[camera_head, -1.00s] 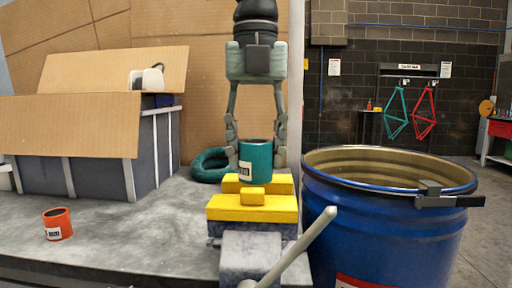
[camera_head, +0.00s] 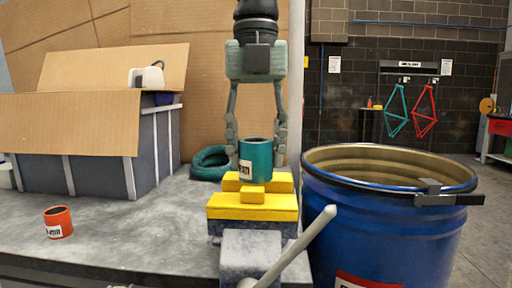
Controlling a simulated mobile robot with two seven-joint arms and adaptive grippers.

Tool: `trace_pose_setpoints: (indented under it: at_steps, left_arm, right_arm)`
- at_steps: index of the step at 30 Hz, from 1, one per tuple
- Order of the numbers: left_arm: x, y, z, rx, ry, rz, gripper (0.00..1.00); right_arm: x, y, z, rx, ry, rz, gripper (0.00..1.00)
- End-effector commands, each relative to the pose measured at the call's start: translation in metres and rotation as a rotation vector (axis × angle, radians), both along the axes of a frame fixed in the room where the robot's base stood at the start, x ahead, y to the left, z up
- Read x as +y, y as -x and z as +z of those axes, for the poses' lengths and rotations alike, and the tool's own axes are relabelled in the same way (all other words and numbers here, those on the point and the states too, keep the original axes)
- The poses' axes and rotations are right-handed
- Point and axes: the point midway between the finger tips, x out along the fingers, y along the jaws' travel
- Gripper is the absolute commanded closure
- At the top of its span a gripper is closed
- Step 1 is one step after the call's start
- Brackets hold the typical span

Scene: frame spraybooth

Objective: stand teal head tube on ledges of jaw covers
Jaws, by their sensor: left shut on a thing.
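The teal head tube (camera_head: 258,160) stands upright with a white label on its side, at the yellow jaw covers (camera_head: 252,211) of a grey vise (camera_head: 250,252). My left gripper (camera_head: 256,158) comes down from above, with one finger on each side of the tube, and is shut on it. The tube's lower end is at the top of the covers; a small yellow block in front hides part of its foot. I cannot tell whether it rests on the ledges. My right gripper is not in view.
An orange tube (camera_head: 58,222) stands on the grey bench (camera_head: 140,235) at left. A grey box with cardboard flaps (camera_head: 70,150) is behind it. A green coil (camera_head: 208,163) lies behind the vise. A blue drum (camera_head: 385,230) stands close on the right. The vise handle (camera_head: 305,245) sticks up in front.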

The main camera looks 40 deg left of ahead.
Motion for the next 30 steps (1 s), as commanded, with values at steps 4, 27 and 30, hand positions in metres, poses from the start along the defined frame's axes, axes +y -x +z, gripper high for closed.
trace_pose_setpoints:
  at_steps: [4,27,30]
  left_arm:
    - [0.000,0.000,-0.003,0.000,0.000,0.000,0.92]
    - [0.000,0.000,-0.022,-0.001,-0.001,0.000,0.92]
    - [0.000,0.000,-0.025,-0.001,-0.001,0.000,0.92]
  right_arm:
    - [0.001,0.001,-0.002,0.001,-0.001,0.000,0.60]
    - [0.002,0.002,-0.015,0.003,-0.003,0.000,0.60]
    - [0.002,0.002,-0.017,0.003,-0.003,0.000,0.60]
